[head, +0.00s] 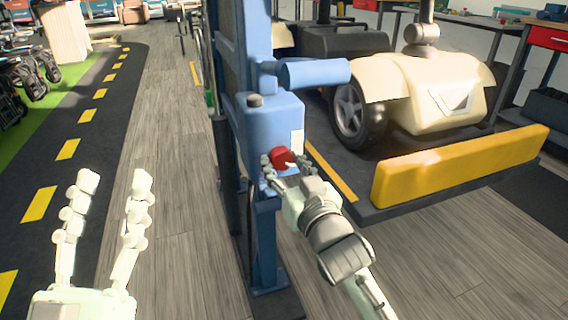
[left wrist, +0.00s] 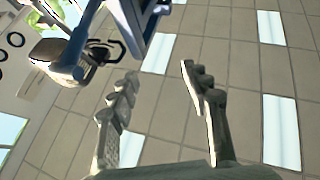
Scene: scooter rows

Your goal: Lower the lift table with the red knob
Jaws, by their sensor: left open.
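The red knob (head: 281,157) sits on the front of a blue control box (head: 268,122) on a blue post. My right gripper (head: 284,164) is at the knob, with its fingertips on either side of the knob's lower part. Whether the fingers press on it cannot be told. The lift table (head: 373,214) is a low dark platform with a yellow front bumper, right of the post. A cream scooter (head: 425,95) stands on it. My left gripper (head: 115,178) is open and empty, left of the post; it also shows in the left wrist view (left wrist: 158,75), pointing towards the ceiling.
A blue horizontal cylinder (head: 314,72) juts from the post above the box. A dark lane with yellow dashes (head: 68,150) runs along the left. The wooden floor (head: 165,130) between lane and post is clear. Workbenches with red drawers (head: 548,38) stand at the back right.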

